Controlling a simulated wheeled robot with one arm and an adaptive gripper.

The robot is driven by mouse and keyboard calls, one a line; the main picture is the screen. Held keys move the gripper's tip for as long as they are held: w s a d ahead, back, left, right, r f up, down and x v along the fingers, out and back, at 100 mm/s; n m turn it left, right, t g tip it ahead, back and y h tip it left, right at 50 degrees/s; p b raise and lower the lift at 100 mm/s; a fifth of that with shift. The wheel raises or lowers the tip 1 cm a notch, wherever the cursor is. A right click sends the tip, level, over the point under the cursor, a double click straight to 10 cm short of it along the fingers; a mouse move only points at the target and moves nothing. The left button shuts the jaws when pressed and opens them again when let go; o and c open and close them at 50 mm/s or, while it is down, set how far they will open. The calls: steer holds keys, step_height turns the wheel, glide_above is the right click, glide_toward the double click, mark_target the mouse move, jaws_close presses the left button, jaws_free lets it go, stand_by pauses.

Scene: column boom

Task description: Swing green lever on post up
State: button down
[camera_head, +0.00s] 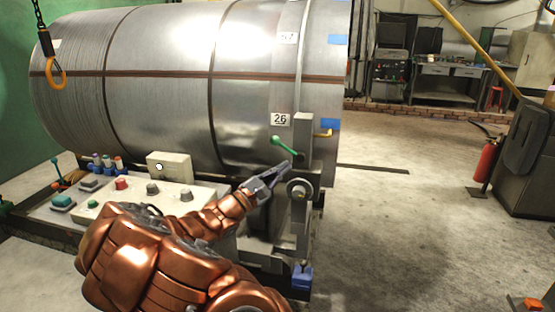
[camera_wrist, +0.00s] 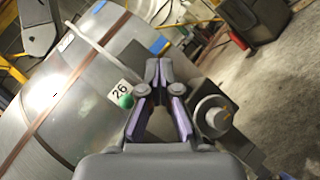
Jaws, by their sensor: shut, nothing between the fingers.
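The green lever (camera_head: 285,147) is on the upright grey post (camera_head: 304,135) in front of the big metal cylinder. Its round knob points up and to the left, and the lever slopes down to the right toward the post. My gripper (camera_head: 287,167) is shut and empty, with its tips just below the lever near the post. I cannot tell whether they touch. In the wrist view, the green knob (camera_wrist: 126,101) shows left of my gripper (camera_wrist: 160,66); the rest of the lever is hidden behind the fingers.
A control panel (camera_head: 200,196) with buttons lies left of my arm. A red extinguisher (camera_head: 485,163) stands far right. The floor between is open.

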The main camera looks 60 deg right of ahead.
mark_target(286, 148)
steer(key=w+d+f+n+t+h+b, duration=0.1)
steer(key=w+d+f+n+t, duration=0.2)
steer(key=w+f+n+t, duration=0.5)
step_height(286, 148, down, 2)
steer(key=shift+w+f+n+t, duration=0.1)
steer(key=shift+w+n+t, duration=0.35)
steer(key=shift+w, duration=0.8)
steer(key=shift+d, duration=0.1)
steer(key=s+d+r+p, duration=0.1)
steer(key=d+r+p, duration=0.2)
steer(key=d+r, duration=0.4)
steer(key=shift+d, duration=1)
